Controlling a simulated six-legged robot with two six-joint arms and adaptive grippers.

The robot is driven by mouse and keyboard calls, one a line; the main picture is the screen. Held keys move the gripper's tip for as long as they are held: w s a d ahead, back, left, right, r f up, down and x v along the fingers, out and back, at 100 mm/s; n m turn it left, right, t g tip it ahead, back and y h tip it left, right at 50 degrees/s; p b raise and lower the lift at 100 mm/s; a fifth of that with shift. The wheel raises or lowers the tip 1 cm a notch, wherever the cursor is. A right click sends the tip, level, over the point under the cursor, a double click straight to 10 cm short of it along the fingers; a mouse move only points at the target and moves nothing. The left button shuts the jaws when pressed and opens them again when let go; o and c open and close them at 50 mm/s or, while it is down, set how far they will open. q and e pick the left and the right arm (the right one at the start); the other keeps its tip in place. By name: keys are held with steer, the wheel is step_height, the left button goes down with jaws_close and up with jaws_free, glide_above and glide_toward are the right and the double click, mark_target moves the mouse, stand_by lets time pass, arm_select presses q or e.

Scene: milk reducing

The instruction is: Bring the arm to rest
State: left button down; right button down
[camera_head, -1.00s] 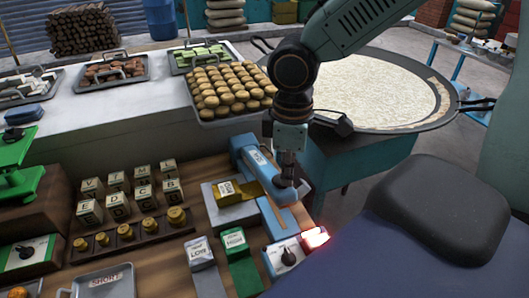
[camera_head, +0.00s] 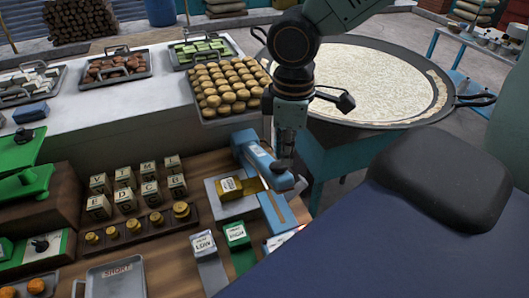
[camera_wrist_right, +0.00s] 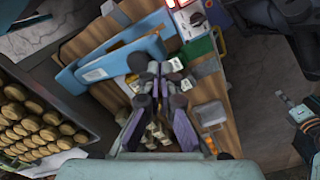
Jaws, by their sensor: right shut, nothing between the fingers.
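My right gripper (camera_head: 283,165) hangs pointing down over the blue press-like fixture (camera_head: 258,158) at the right end of the wooden bench. In the head view its dark fingertips overlap the fixture's end, and I cannot tell whether they touch. In the right wrist view the right gripper (camera_wrist_right: 160,72) has its fingers together with nothing between them, and the blue fixture (camera_wrist_right: 110,65) lies just beyond.
Lettered blocks (camera_head: 125,200) and brass weights (camera_head: 157,218) stand on the bench. LOW (camera_head: 205,250) and HIGH (camera_head: 236,234) blocks are close by. A tray of round pastries (camera_head: 228,88) and a wide milk pan (camera_head: 375,85) lie behind the gripper.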

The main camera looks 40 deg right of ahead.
steer(key=shift+r+p, duration=0.35)
steer(key=shift+r, duration=0.45)
steer(key=shift+s, duration=0.1)
